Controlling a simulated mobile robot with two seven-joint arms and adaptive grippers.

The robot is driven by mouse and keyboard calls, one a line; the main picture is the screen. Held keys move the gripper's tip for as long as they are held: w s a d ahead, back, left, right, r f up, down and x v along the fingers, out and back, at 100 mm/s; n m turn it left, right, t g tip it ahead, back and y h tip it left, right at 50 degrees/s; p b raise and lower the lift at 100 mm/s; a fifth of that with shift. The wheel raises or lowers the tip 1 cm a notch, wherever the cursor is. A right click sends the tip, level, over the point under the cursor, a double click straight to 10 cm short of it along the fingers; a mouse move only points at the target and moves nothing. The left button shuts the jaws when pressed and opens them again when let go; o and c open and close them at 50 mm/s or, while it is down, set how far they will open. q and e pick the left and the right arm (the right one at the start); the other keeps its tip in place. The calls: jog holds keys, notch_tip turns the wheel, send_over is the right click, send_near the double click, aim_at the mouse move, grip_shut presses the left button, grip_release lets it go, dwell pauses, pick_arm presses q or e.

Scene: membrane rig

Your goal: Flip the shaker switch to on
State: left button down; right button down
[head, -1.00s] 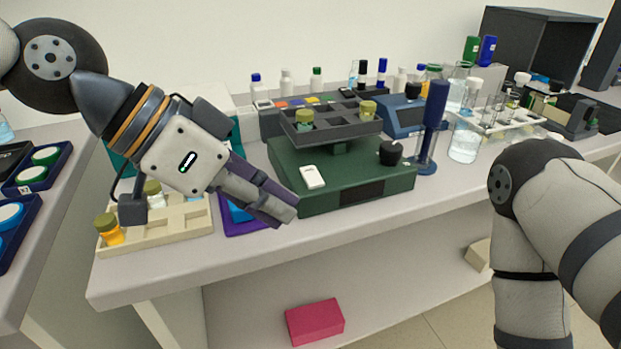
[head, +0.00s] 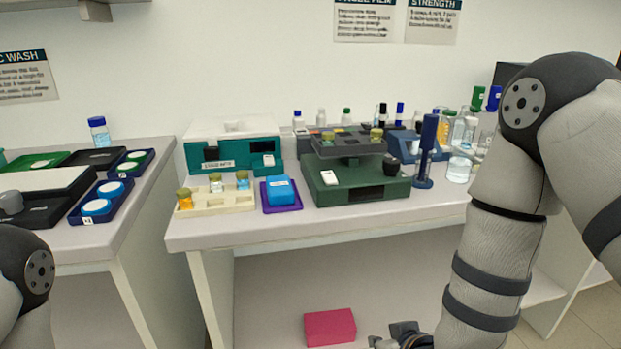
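The shaker (head: 365,194) is a dark green box on the middle bench, with a grey tray (head: 347,147) on top that holds small yellow-capped vials. Its white rocker switch (head: 329,177) is at the front left of its top, and a black knob (head: 391,166) is at the right. I cannot tell which way the switch is set. My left gripper is out of view; only part of my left arm shows at the lower left. Dark parts of what looks like my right gripper (head: 402,336) show at the bottom edge, below the bench top and far from the switch. Its fingers are not clear.
Left of the shaker are a blue box on a purple mat (head: 283,207), a cream vial rack (head: 215,208) and a teal device (head: 233,150). A blue stand (head: 426,150) is close on its right. A pink box (head: 330,328) lies below. The bench front is clear.

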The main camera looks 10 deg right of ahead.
jog(key=w+a+r+t, duration=0.1)
jog(key=w+r+t, duration=0.3)
jog(key=w+r, duration=0.4)
jog(key=w+a+r+t, duration=0.1)
jog(key=w+r+t, duration=0.4)
jog(key=r, duration=1.5)
jog(key=w, duration=0.3)
jog(key=shift+a+r, duration=0.3)
jog(key=shift+a, duration=0.1)
jog(key=shift+s, duration=0.1)
